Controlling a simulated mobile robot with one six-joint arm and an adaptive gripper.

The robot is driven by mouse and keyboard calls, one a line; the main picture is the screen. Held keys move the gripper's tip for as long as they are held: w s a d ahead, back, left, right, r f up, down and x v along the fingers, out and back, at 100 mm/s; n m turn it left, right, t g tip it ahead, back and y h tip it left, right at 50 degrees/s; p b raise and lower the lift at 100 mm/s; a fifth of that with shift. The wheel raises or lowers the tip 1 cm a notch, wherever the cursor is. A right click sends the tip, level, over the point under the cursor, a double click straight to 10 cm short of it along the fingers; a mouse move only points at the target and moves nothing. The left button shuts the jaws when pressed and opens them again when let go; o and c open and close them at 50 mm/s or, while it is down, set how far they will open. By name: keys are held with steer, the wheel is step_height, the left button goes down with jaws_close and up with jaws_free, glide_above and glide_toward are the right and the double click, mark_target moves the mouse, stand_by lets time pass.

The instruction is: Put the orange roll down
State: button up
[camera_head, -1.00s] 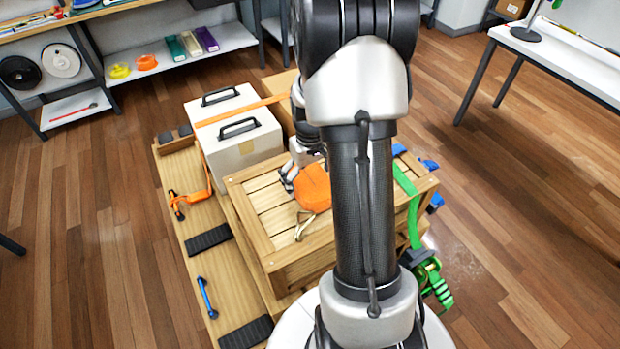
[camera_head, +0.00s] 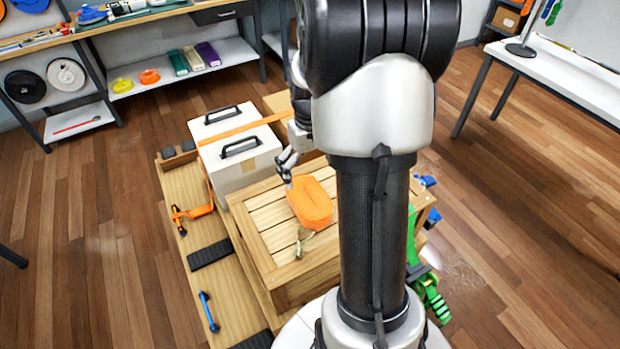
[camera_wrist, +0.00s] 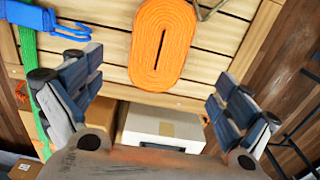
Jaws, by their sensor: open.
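The orange roll (camera_head: 311,203) lies on the slatted top of the wooden crate (camera_head: 262,228), with a metal hook (camera_head: 303,240) at its near end. In the wrist view the flat oval orange roll (camera_wrist: 162,45) rests on the slats, apart from both fingers. My gripper (camera_head: 287,167) is just beyond and above the roll in the head view. In the wrist view my gripper (camera_wrist: 152,108) is wide open and empty. My arm hides the right part of the crate in the head view.
A white case (camera_head: 240,152) with black handles stands behind the crate, crossed by an orange strap. A green strap (camera_head: 425,285) with a ratchet hangs at the crate's right. A blue strap (camera_wrist: 40,18) lies near the left finger. Several small items lie on the pallet's left.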

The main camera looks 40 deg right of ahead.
steer(key=s+a+r+n+t, duration=0.1)
steer(key=s+a+r+t, duration=0.15)
steer(key=a+r, duration=0.95)
steer(key=s+a+r+n+t, duration=0.1)
steer(key=s+a+r+t, duration=0.1)
steer(key=s+a, duration=0.9)
steer(key=shift+s+a+r+n, duration=0.3)
steer(key=shift+s+r+n, duration=0.1)
steer(key=shift+s+r, duration=0.25)
steer(key=shift+c, duration=0.2)
